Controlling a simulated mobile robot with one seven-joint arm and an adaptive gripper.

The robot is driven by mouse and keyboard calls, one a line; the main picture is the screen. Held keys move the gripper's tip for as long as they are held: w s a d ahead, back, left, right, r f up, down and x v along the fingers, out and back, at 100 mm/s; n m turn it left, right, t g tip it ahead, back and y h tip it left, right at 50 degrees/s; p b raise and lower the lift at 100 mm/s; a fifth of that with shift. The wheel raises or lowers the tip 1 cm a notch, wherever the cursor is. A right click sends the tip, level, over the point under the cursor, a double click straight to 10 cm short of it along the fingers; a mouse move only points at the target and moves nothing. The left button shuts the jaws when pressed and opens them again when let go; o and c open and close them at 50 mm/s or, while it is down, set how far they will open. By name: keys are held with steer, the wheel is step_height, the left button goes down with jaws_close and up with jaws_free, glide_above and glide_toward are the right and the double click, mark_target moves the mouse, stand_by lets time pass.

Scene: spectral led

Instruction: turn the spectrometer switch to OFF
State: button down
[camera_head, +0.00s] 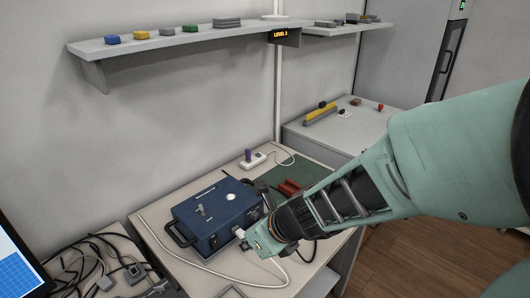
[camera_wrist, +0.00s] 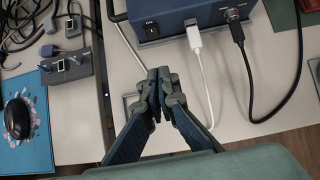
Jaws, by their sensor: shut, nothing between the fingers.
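The spectrometer, a blue box with a black handle (camera_head: 215,215), stands on the white bench. In the wrist view its front face (camera_wrist: 175,30) is at the top. A small black switch (camera_wrist: 151,29) is on the left part of that face; its position is too small to read. My gripper (camera_wrist: 160,76) is shut and empty, its fingertips over the bench below the switch in the picture and apart from it. In the head view my arm reaches in from the right to the box's front, and the fingertips are hard to make out.
A white plug (camera_wrist: 194,40) and a black plug (camera_wrist: 236,32) sit in the front face, their cables trailing across the bench. A shelf (camera_head: 170,42) hangs above.

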mark_target(215, 244)
steer(key=b+x, duration=0.2)
steer(key=x, duration=0.1)
steer(key=b+x, duration=0.3)
steer(key=x, duration=0.1)
steer(key=s+d+f+b+x, duration=0.1)
steer(key=b+x, duration=0.2)
steer(key=x, duration=0.1)
steer(key=shift+w+a+f, duration=0.1)
steer(key=shift+w+a, duration=1.35)
steer(key=shift+a, duration=0.05)
steer(key=shift+f, duration=0.2)
